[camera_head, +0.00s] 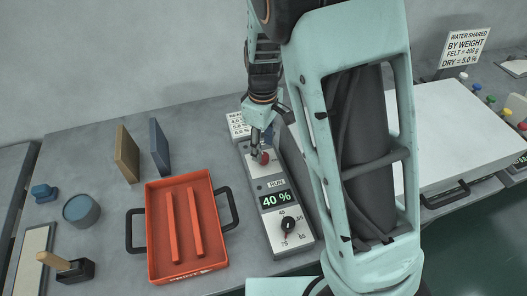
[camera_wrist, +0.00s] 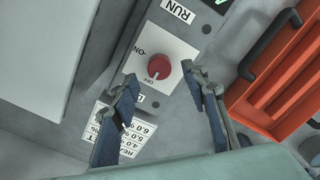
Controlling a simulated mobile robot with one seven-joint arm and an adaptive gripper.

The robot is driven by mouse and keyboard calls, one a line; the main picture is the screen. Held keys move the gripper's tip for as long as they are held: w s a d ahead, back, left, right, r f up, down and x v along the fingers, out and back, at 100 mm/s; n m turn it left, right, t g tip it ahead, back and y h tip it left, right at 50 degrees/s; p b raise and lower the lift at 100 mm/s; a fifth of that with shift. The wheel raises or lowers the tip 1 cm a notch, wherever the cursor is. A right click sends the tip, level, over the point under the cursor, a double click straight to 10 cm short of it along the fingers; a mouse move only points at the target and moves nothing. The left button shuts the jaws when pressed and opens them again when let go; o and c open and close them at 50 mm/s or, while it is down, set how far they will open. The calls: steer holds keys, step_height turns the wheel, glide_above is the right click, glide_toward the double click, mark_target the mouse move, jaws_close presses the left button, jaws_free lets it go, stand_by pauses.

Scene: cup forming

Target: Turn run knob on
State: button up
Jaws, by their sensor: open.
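The red run knob (camera_wrist: 159,66) sits on a white plate with ON and OFF labels, on a grey control box (camera_head: 284,233) with a RUN label. A small pale mark on the knob appears to face OFF. In the head view the knob (camera_head: 264,158) shows just below my gripper (camera_head: 261,146). In the wrist view my gripper (camera_wrist: 160,74) is open, with one finger on each side of the knob. Gaps show between the fingers and the knob. I cannot tell how far the fingertips are above the plate.
A display (camera_head: 275,199) reads 40 %, with a black dial (camera_head: 288,225) below it. An orange tray (camera_head: 155,236) with black handles stands close on the left. A white slab (camera_head: 450,150) lies to the right, partly behind my arm. A printed card (camera_head: 237,125) stands behind the box.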

mark_target(263, 156)
steer(key=shift+f, duration=1.9)
jaws_close()
